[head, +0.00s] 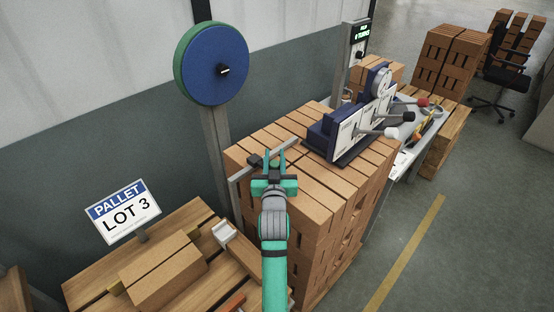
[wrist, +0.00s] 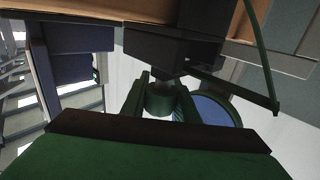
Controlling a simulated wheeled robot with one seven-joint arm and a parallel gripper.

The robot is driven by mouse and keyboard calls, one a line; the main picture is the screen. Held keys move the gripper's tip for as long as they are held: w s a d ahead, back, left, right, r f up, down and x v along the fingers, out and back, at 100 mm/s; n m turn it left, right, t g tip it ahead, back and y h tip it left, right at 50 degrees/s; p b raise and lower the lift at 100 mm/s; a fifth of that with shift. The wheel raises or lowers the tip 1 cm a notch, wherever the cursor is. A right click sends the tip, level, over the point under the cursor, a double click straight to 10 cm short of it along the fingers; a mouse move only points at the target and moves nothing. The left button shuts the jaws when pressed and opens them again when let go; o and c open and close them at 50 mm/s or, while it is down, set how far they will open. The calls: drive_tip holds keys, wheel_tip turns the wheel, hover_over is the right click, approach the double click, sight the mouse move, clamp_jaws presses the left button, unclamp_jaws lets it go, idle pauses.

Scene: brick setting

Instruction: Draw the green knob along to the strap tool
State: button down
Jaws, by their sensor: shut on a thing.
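My gripper (head: 274,162) is at the near left top edge of the brick stack, beside a grey rail with a small black block (head: 254,161). In the wrist view its two fingers (wrist: 161,100) are shut on a dark green knob (wrist: 159,101). The knob sits on a short stem under a black block (wrist: 172,48). In the head view the knob is hidden at the fingers. A dark blue unit with white plates and several levers (head: 346,138) stands on the stack, right of my gripper. I cannot tell whether it is the strap tool.
The brick stack (head: 318,188) lies under and right of my gripper. A post bears a blue and green reel (head: 213,88) behind left. Open floor (head: 460,235) lies right.

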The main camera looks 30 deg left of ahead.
drive_tip(key=c, duration=1.4)
unclamp_jaws()
drive_tip(key=v, duration=1.1)
drive_tip(key=shift+a, duration=0.1)
